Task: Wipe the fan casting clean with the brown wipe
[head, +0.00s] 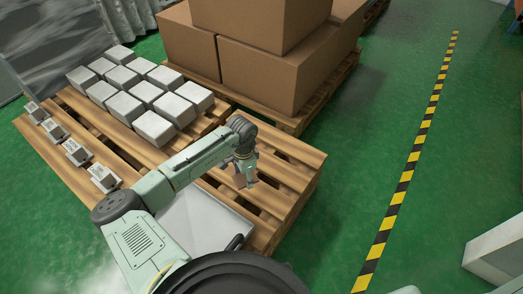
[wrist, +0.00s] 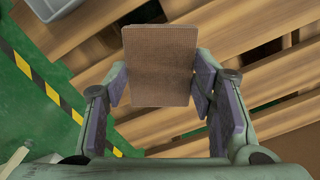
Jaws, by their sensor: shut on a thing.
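My gripper (head: 246,172) hangs above the bare right part of the wooden pallet in the head view. In the wrist view my gripper (wrist: 160,88) is shut on the brown wipe (wrist: 158,58), a flat, roughly square brown piece held between the two fingers by its side edges. Pallet slats show below and around the wipe, with no casting under it. In the head view the wipe is too small to tell from the gripper. I cannot tell which thing is the fan casting; several small grey pieces (head: 77,153) stand in a row along the pallet's left edge.
Several grey blocks (head: 122,78) stand in rows on the wooden pallet (head: 285,168). A pale grey tray or bin (head: 205,225) lies partly under my arm. Large cardboard boxes (head: 265,75) stand behind. Green floor with a yellow-black stripe (head: 405,178) is clear at right.

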